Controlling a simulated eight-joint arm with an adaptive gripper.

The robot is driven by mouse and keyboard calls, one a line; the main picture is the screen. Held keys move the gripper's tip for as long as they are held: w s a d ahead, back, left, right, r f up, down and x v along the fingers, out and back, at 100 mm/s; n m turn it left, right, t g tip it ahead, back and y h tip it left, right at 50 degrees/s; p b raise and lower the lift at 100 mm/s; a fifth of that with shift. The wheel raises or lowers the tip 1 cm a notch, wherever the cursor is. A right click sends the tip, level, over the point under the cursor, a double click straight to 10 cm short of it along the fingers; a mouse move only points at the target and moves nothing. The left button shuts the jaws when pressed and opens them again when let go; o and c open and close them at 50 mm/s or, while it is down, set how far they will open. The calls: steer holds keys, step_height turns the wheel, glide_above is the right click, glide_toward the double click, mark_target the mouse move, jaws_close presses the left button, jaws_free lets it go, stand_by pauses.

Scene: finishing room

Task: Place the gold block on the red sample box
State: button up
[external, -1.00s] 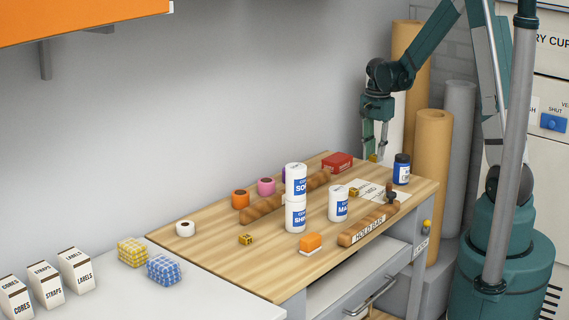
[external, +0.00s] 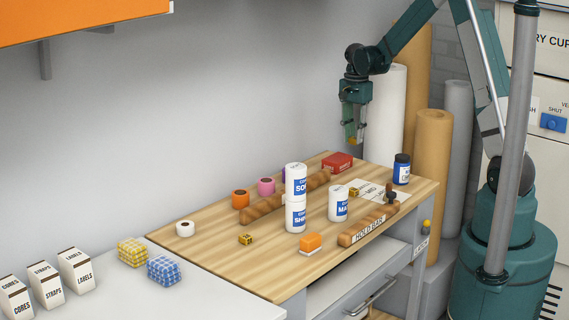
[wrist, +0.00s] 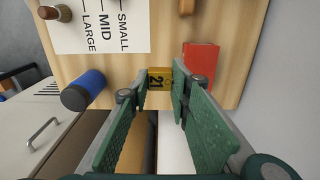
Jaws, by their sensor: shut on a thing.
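My gripper (external: 352,130) is shut on a gold block (external: 350,141), which hangs at the fingertips. In the wrist view the gold block (wrist: 160,77) shows dark digits on one face, between the green fingers. The red sample box (external: 338,161) lies at the back of the wooden bench. In the external view the block appears above the box and slightly right of it. In the wrist view the red sample box (wrist: 200,61) is just right of the block. The block is apart from the box in the external view, with a gap below.
Other small gold blocks sit on the bench, one by the paper sheet (external: 354,191) and one near the front left (external: 246,239). White cans (external: 296,190), a dark blue jar (external: 402,170) and a brown roller (external: 262,208) stand or lie nearby. Tall rolls (external: 433,150) stand behind the bench.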

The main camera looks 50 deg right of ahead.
steer(key=r+p, duration=0.2)
glide_above(338, 158)
steer(key=shift+w+d+f, duration=0.1)
steer(key=shift+w, duration=0.15)
steer(key=shift+f+b, duration=0.3)
steer(key=shift+f, duration=2.8)
steer(key=shift+f, duration=0.1)
steer(key=shift+f, duration=1.8)
steer(key=shift+f, duration=0.15)
